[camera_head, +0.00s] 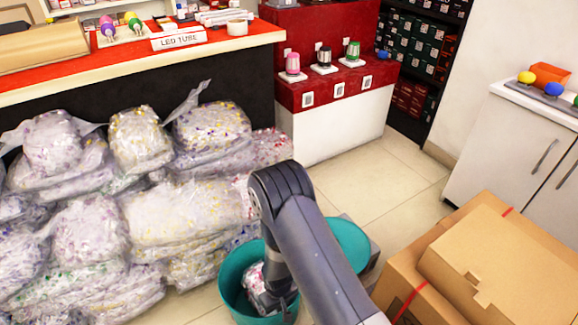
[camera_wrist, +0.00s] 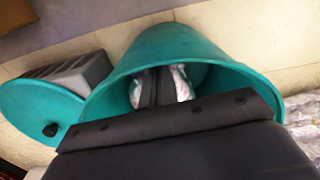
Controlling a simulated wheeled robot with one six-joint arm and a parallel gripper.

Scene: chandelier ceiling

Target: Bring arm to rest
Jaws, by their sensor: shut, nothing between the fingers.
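My arm (camera_head: 305,245) reaches down over a teal bin (camera_head: 231,280) on the floor in the head view. In the wrist view my gripper (camera_wrist: 154,88) points into the mouth of the same bin (camera_wrist: 120,68). Its dark fingers are together and hold nothing. A whitish patterned bundle (camera_wrist: 182,82) lies in the bin behind the fingers, and part of it shows in the head view (camera_head: 254,283). I cannot tell whether the fingers touch it. My forearm hides part of the bin in the head view.
A teal lid (camera_head: 350,241) lies beside the bin, right of my arm, near a grey block (camera_wrist: 78,72). Clear plastic bags (camera_head: 180,210) are piled at left. Cardboard boxes (camera_head: 510,255) stand at right. Tiled floor (camera_head: 375,185) is free behind my arm, before the red-and-white display stand (camera_head: 340,125).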

